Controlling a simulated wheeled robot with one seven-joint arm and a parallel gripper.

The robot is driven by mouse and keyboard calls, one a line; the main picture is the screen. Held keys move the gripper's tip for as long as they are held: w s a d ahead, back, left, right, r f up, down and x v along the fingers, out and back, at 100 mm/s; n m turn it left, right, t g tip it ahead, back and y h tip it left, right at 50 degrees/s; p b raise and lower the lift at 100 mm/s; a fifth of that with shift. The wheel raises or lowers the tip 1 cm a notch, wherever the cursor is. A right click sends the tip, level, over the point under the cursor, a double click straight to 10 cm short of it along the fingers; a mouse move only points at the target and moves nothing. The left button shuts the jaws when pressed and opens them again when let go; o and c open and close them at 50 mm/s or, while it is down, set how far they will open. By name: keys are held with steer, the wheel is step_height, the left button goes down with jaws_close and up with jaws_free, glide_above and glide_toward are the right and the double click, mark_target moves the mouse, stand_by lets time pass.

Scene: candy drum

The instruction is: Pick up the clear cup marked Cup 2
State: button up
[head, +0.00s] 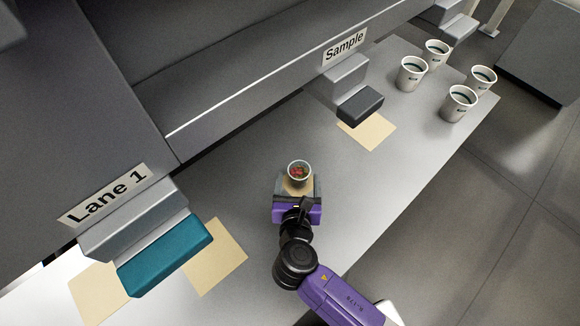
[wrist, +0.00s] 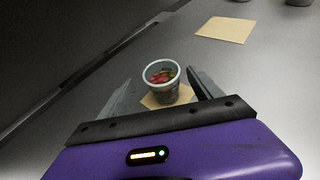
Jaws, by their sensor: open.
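A small clear cup (head: 299,172) with red and green candy in it stands upright on a tan square (head: 296,187) on the grey counter. In the wrist view the same cup (wrist: 161,78) stands between the two fingers, with a gap to each side. No marking on it can be read. My gripper (head: 298,180) is open around the cup. In the wrist view its fingers (wrist: 163,92) reach along both sides of the cup and do not appear to touch it.
Several white cups (head: 459,102) with dark bands stand at the counter's far right end. A dark block (head: 360,104) sits under the Sample sign (head: 344,48), beside a tan square (head: 367,131). A teal block (head: 165,254) sits under the Lane 1 sign (head: 105,196). The counter (head: 390,180) right of my gripper is clear.

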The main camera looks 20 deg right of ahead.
mark_target(299, 164)
steer(key=shift+x, duration=3.9)
